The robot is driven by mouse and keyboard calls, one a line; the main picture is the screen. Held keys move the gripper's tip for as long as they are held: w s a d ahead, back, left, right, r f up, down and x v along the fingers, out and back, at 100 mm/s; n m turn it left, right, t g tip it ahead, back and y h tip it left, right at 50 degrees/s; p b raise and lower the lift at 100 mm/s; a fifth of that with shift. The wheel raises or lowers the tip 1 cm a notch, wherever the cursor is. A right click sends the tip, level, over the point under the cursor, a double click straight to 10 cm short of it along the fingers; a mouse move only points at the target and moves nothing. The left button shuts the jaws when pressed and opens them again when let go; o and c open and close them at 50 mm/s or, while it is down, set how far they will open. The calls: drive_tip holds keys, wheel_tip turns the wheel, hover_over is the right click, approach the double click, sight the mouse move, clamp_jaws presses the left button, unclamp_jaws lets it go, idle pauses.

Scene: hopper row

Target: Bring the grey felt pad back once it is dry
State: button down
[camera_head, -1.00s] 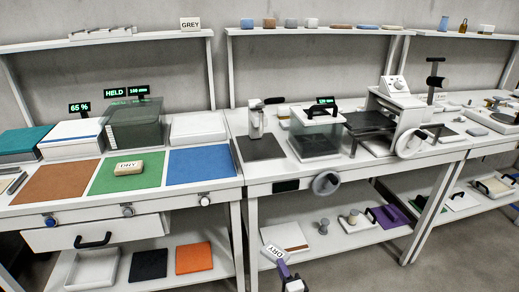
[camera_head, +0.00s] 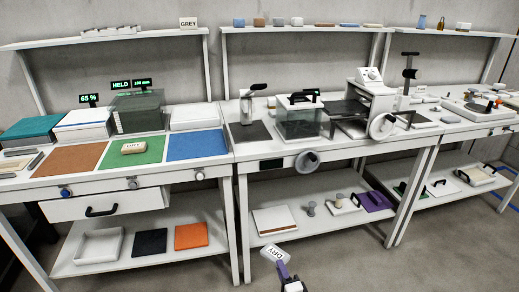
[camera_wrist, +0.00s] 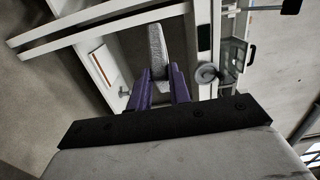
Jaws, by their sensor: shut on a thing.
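A light grey, speckled pad (camera_wrist: 157,45) stands on edge between the purple fingers of my gripper (camera_wrist: 160,78) in the wrist view. In the head view the same pad (camera_head: 271,252) shows a white face reading "DRY", with my gripper (camera_head: 283,270) below it. It is held in the air in front of the lower shelf, apart from the furniture. A beige block (camera_head: 134,147), also with a "DRY" label, lies on the green mat (camera_head: 152,158). A "GREY" sign (camera_head: 188,22) stands on the upper left shelf.
A blue mat (camera_head: 197,145) and a brown mat (camera_head: 70,160) flank the green one. A clear tank (camera_head: 300,122) and a press (camera_head: 365,98) stand on the middle bench. A drawer (camera_head: 105,205) is under the left bench. The floor in front is clear.

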drive_tip(key=s+a+f+m+h, duration=0.1)
drive_tip(key=a+f+m+h, duration=0.2)
drive_tip(key=a+f+h, duration=0.2)
drive_tip(key=shift+s+a+f+t, duration=0.3)
drive_tip(key=shift+a+f, duration=0.8)
drive_tip(key=shift+f, duration=0.75)
